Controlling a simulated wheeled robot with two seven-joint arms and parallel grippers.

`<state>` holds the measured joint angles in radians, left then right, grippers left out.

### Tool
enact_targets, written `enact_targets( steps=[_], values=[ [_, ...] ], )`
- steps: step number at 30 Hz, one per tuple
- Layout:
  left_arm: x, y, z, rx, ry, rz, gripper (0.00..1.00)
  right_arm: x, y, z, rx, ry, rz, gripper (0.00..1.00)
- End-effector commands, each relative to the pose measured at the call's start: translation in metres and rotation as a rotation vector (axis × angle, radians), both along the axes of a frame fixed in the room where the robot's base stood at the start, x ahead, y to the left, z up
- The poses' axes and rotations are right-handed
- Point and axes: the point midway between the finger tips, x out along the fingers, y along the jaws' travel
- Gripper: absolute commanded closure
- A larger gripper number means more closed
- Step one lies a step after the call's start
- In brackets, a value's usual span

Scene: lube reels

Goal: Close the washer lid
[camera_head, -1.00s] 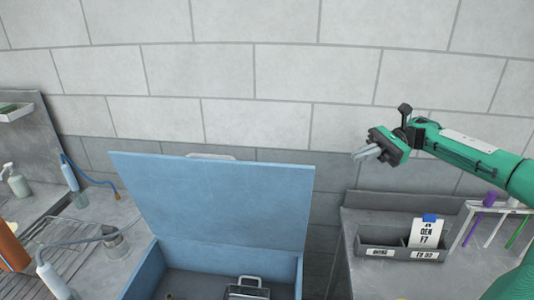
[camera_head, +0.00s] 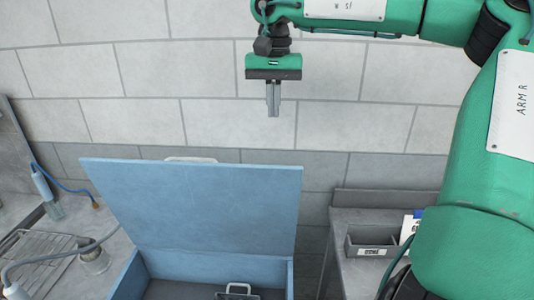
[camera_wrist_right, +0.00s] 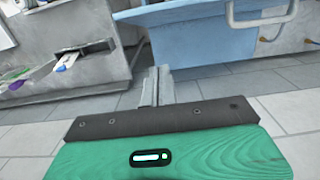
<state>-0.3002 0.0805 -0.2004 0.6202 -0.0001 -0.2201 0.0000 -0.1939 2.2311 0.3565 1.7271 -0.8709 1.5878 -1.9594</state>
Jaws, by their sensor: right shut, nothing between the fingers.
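The washer is a blue box whose lid (camera_head: 200,210) stands raised, leaning back toward the wall, in the head view. A pale handle (camera_head: 190,159) shows at the lid's top edge. The washer's open inside (camera_head: 175,291) shows below it, with a metal-handled item (camera_head: 237,291) in it. My right gripper (camera_head: 273,114) is shut and empty, pointing down above the lid's top edge, apart from it. In the right wrist view the fingers (camera_wrist_right: 155,75) are together, and the blue washer (camera_wrist_right: 210,40) with a pale handle (camera_wrist_right: 262,15) shows beyond them. My left gripper is not in view.
A grey bench with a label bin (camera_head: 368,243) stands right of the washer, partly hidden by my right arm. On the left is a counter with a wire rack (camera_head: 35,262) and a hose bottle (camera_head: 45,190). A block wall (camera_head: 150,80) rises behind.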

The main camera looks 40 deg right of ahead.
Motion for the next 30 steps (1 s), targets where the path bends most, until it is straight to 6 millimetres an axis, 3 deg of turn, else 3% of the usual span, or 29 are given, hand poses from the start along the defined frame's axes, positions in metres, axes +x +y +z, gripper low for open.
enact_targets(
  steps=[14, 21, 30],
  values=[
    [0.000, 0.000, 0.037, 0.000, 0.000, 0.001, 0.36, -0.005, 0.005, -0.091, 0.007, 0.005, 0.001, 1.00],
    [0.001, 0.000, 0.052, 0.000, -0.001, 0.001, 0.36, -0.025, 0.027, -0.095, 0.005, 0.002, 0.000, 1.00],
    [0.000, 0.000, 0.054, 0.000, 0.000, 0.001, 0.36, -0.030, 0.033, -0.099, 0.006, 0.000, -0.002, 1.00]
  ],
)
